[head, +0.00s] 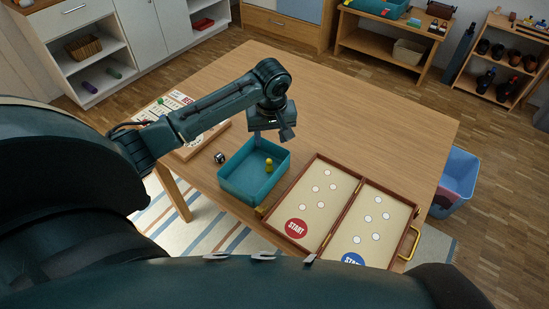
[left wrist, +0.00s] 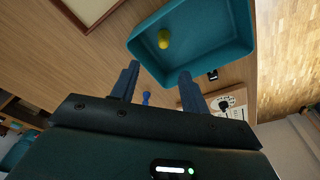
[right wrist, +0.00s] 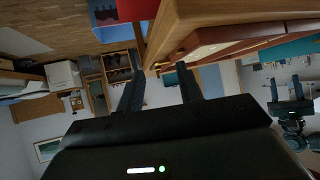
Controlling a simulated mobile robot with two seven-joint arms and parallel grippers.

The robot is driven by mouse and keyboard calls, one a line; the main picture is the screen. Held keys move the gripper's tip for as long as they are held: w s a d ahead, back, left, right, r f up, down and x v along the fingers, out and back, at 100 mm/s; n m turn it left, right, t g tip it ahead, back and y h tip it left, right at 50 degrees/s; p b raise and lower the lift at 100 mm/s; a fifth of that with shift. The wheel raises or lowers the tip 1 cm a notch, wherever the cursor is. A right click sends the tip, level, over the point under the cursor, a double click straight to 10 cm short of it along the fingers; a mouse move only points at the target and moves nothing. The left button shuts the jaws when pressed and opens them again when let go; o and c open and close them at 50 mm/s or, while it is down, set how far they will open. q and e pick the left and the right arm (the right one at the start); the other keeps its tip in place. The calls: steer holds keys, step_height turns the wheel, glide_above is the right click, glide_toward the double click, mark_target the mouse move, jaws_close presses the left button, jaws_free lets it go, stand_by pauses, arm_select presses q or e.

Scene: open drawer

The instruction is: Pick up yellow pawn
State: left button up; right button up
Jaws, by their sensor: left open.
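The yellow pawn (head: 268,164) stands in the teal tray (head: 238,200) on the table, near the tray's right wall. It also shows in the left wrist view (left wrist: 164,38), past the fingertips. My left gripper (head: 287,136) is open and empty, above the tray's far right side and apart from the pawn. In the left wrist view its fingers (left wrist: 158,70) are spread. My right gripper (right wrist: 160,72) shows only in the right wrist view. Its fingers are apart with nothing between them, beside the table edge.
An open game board (head: 345,213) with START circles lies right of the tray. A dark die (head: 220,158) and a letter board (head: 178,104) lie to the left. The far tabletop (head: 370,110) is clear.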

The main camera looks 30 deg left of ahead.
mark_target(269, 160)
arm_select(q)
steer(key=f, duration=1.1)
steer(key=shift+w+a+f, duration=0.1)
steer(key=shift+a+f, duration=0.15)
steer(key=shift+a, duration=0.15)
steer(key=shift+c, duration=0.5)
jaws_close()
